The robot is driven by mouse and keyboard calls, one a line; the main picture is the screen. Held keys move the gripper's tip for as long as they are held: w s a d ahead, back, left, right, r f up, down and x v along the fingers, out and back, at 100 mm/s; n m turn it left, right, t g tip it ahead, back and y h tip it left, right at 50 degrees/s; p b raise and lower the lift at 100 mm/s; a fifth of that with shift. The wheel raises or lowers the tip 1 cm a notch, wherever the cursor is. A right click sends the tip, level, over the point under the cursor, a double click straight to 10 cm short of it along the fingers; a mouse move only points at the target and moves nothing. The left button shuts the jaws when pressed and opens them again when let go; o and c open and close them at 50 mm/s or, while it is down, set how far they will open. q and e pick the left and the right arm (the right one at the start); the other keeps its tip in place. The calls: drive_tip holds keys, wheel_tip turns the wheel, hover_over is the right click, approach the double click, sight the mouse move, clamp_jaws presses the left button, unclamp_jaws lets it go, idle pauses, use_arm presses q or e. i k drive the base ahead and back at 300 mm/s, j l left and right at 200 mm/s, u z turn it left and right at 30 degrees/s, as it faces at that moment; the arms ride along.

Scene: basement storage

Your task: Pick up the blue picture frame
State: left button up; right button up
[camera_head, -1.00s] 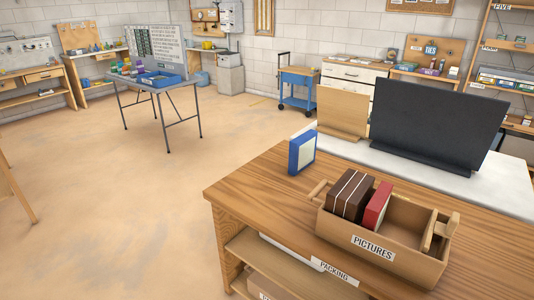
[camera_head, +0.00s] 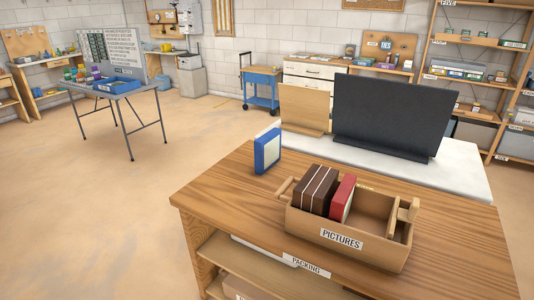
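The blue picture frame (camera_head: 267,150) stands upright near the far left edge of the wooden packing table, its white inner face turned to the right and toward me. It is apart from the wooden PICTURES box (camera_head: 340,238), which sits to its right and nearer to me. The box holds dark brown frames (camera_head: 316,189) and a red frame (camera_head: 342,198), with bare room at its right end. Neither of my grippers shows in the head view.
The wooden table (camera_head: 232,182) has clear top around the blue frame. Behind it, a white surface (camera_head: 440,170) bears a dark panel (camera_head: 392,115) and a tan board (camera_head: 305,108). Open floor (camera_head: 100,220) lies to the left. A blue cart (camera_head: 262,88) stands farther back.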

sight(267, 149)
drive_tip(key=i+j+u, duration=0.95)
drive_tip(key=i+u, duration=0.15)
drive_tip(key=i+j+u, duration=0.15)
drive_tip(key=i+u, duration=0.7)
drive_tip(key=i+z, duration=0.35)
drive_tip(key=i, duration=0.2)
drive_tip(key=i+z, duration=0.35)
drive_tip(key=i, duration=0.15)
drive_tip(key=i+j+z, duration=0.35)
drive_tip(key=i, duration=0.15)
